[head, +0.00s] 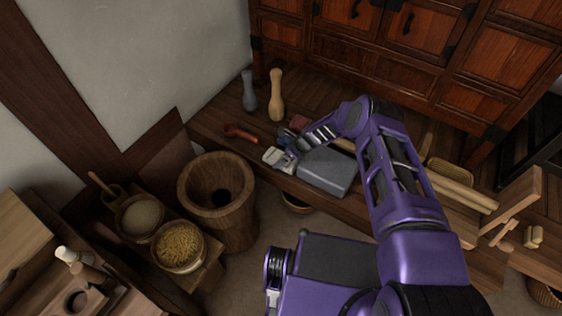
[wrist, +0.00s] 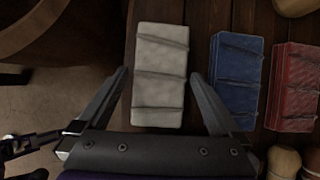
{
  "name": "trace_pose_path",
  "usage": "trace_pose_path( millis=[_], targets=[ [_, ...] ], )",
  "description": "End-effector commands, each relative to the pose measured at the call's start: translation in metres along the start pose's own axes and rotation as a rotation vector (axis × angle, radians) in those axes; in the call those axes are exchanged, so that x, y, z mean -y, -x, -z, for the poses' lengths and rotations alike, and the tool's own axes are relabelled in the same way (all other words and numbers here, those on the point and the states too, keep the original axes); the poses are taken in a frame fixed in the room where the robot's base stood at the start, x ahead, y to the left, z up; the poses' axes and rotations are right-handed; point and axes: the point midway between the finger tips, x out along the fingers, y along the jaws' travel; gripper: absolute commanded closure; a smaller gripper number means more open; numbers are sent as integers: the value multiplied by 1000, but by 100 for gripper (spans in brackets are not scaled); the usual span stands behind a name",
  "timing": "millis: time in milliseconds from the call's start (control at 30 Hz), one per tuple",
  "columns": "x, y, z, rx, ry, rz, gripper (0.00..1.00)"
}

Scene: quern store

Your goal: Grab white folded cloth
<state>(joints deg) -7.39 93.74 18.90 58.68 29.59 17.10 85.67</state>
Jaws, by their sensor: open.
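The white folded cloth (wrist: 160,62) is a pale oblong bundle with dark creases or ties across it, lying on dark wooden boards. In the wrist view it lies between the fingers of my gripper (wrist: 159,76), which is open. One fingertip is at each side of the cloth, with a narrow gap showing on both sides. I cannot tell how high the fingertips are above the boards.
A blue folded cloth (wrist: 236,80) and a red one (wrist: 293,88) lie to the right. A large wooden mortar (head: 216,187) stands beside the bench. A red-brown wooden tool (head: 240,133) and two bottle-shaped pieces, grey (head: 249,91) and tan (head: 276,96), stand or lie nearby.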

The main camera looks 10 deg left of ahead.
Motion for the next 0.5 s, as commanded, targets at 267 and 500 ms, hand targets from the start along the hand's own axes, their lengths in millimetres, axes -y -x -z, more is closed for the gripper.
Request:
trace_pose_path(
  millis=[267, 500],
  targets=[
    [0, -6, 0, 0, 1, 1, 0],
    [0, -6, 0, 0, 1, 0, 34]
  ],
)
